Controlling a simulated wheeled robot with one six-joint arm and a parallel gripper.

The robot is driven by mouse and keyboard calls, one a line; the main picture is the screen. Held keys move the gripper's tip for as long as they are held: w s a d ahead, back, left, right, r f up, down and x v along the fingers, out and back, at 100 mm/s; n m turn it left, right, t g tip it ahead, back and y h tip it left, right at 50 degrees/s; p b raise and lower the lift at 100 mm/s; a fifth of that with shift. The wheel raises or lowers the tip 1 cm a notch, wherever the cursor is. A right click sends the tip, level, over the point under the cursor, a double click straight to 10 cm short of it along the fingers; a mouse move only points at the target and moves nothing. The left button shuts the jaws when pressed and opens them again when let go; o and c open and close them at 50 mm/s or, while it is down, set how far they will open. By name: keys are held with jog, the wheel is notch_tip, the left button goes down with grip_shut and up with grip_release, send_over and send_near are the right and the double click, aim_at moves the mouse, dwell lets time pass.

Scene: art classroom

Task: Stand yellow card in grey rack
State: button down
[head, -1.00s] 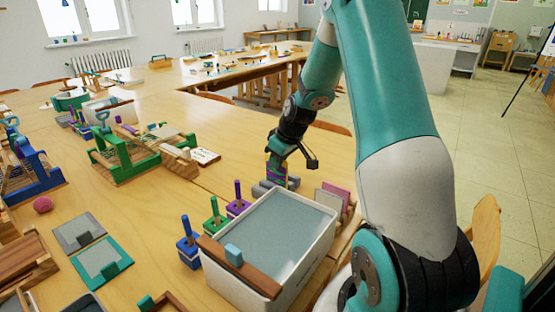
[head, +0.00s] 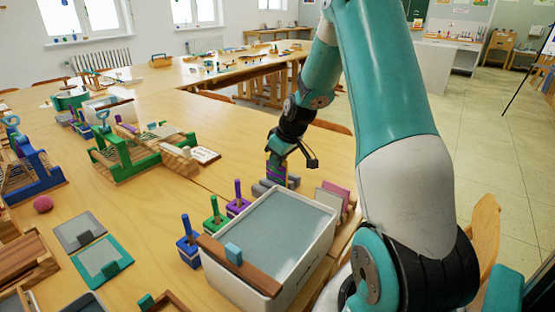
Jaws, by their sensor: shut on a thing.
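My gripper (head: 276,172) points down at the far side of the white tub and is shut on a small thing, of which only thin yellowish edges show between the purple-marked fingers. I take it for the yellow card; its face is hidden. The grey rack (head: 293,181) appears as low grey blocks on the table, right at the fingertips. I cannot tell whether the card's lower edge is in a slot of it or just in front of or above it.
A white tub with a grey surface (head: 325,246) stands nearest. Grey and pink upright cards (head: 337,193) stand right of the rack. Blue, green and purple stamps (head: 215,220) stand left of the tub.

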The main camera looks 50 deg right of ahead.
jog(key=shift+f+b, duration=0.45)
jog(key=shift+f, duration=0.2)
dwell(0.5)
jog(key=c, duration=1.2)
grip_release()
jog(key=p+v, duration=0.1)
jog(key=v, duration=1.6)
jog(key=shift+r, duration=0.25)
